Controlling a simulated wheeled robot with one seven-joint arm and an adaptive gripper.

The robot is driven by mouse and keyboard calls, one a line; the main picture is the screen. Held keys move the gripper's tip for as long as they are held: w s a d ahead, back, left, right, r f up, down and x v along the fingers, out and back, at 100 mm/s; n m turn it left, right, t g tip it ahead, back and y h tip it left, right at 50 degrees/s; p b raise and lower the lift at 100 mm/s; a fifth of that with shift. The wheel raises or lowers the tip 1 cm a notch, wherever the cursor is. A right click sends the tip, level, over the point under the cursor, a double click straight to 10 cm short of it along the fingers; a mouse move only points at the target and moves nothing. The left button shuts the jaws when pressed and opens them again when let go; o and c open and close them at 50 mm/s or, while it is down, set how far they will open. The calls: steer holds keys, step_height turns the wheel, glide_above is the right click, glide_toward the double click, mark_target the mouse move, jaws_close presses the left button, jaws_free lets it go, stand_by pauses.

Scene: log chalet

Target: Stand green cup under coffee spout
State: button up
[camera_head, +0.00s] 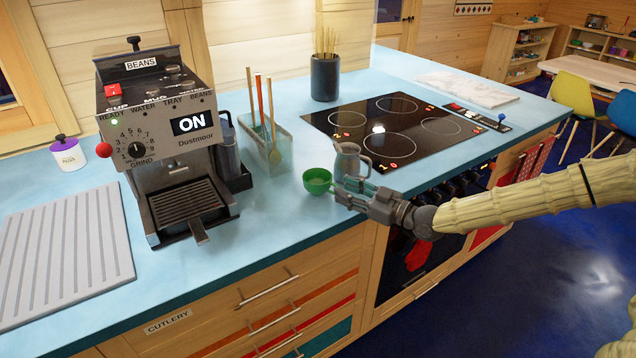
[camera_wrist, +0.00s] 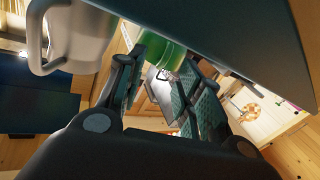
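A grey jug (camera_head: 349,160) stands just behind my gripper; it looms large in the wrist view (camera_wrist: 75,35). A utensil holder (camera_head: 270,150) stands between machine and cup. The hob (camera_head: 390,128) lies behind right. Counter between cup and drip tray is clear.

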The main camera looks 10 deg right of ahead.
mark_target(322, 186)
steer(key=shift+x, duration=1.45)
steer(key=shift+d, duration=0.1)
jaws_close()
